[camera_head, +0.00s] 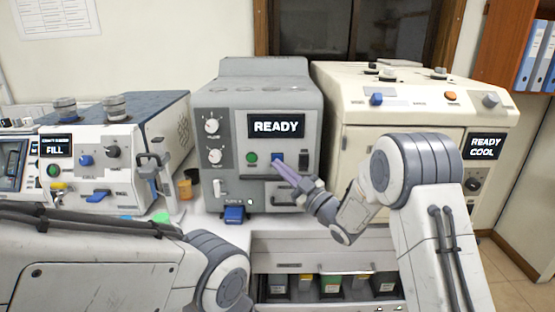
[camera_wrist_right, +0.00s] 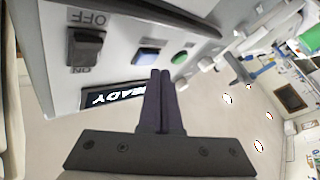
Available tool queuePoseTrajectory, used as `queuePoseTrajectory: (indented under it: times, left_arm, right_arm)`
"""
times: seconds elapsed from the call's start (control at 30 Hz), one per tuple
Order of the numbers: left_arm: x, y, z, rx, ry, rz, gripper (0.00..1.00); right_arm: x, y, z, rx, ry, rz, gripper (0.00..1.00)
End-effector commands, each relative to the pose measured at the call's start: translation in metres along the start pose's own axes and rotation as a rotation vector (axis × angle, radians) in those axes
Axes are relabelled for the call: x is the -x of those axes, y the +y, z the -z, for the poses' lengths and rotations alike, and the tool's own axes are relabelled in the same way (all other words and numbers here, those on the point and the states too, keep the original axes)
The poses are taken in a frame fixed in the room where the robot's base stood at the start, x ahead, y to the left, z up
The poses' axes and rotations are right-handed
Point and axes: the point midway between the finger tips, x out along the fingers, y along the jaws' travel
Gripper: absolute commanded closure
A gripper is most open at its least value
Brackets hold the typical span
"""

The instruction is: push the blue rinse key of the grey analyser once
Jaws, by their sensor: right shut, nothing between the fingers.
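The grey analyser (camera_head: 290,100) stands in the middle of the bench, with its display (camera_head: 276,126) reading READY. Its blue key (camera_head: 276,156) sits below the display, between a green key (camera_head: 252,157) and a black rocker switch (camera_head: 303,159). My right gripper (camera_head: 281,166) is shut and empty, its fingertips at the lower edge of the blue key. In the right wrist view the closed fingertips (camera_wrist_right: 161,73) lie just beside the blue key (camera_wrist_right: 149,56). I cannot tell whether they touch it. My left gripper is out of view.
A white machine (camera_head: 120,140) reading FILL stands left, and a cream machine (camera_head: 400,115) reading READY COOL stands right. An open drawer (camera_head: 325,262) with several bottles is below the analyser. A brown cup (camera_head: 185,189) stands to the analyser's left.

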Motion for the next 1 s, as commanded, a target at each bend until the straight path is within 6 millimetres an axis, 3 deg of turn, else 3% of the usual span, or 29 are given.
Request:
queuePoseTrajectory:
  times: [1.0]
  left_arm:
    - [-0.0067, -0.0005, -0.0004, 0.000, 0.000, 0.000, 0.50]
  right_arm:
    - [-0.0063, 0.0041, -0.0039, 0.000, 0.000, 0.000, 1.00]
